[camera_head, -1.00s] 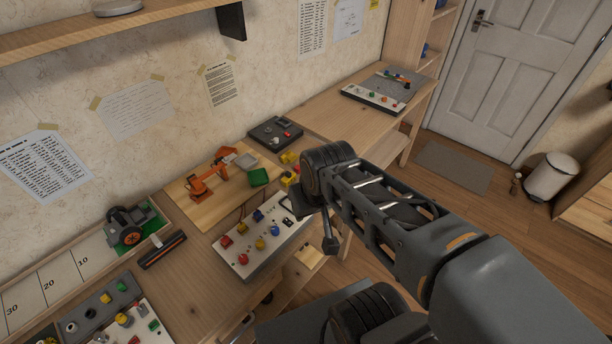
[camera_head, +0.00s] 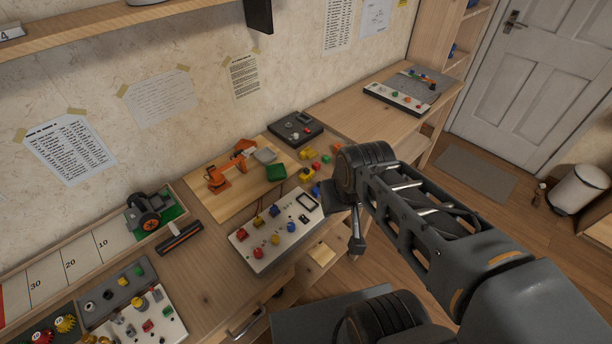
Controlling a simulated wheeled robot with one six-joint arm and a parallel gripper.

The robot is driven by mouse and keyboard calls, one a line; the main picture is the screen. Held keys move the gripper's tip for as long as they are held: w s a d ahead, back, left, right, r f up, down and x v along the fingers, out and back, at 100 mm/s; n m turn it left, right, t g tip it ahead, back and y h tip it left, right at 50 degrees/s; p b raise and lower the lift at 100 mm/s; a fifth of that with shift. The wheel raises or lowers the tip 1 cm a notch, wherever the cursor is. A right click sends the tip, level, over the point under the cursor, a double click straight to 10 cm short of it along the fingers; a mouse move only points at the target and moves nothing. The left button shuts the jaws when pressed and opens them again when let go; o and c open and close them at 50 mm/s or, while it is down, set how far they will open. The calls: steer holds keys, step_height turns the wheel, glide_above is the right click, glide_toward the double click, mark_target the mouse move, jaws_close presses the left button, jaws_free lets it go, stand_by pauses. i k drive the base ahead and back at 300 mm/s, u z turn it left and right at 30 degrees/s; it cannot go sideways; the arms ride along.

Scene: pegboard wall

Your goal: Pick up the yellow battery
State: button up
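I cannot tell for sure which thing is the yellow battery. Small yellow pieces (camera_head: 306,173) lie on the workbench behind the white control panel, among red and green bits, left of my arm's elbow. More yellow parts show on the panels at the lower left, too small to identify. A dark narrow end part of my arm, perhaps my gripper (camera_head: 357,241), hangs below the large round joint, right of the white panel. Its fingers cannot be made out, and nothing is seen held in it.
The white control panel (camera_head: 268,246) with coloured knobs lies near the bench's front edge. A wooden board (camera_head: 222,203) carries an orange toy arm (camera_head: 230,167). A black box (camera_head: 295,128) sits behind.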

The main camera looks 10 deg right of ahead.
mark_target(307, 175)
steer(key=u, duration=3.1)
steer(key=k, duration=0.75)
steer(key=z, duration=1.4)
steer(key=i, duration=0.45)
steer(key=u, duration=0.05)
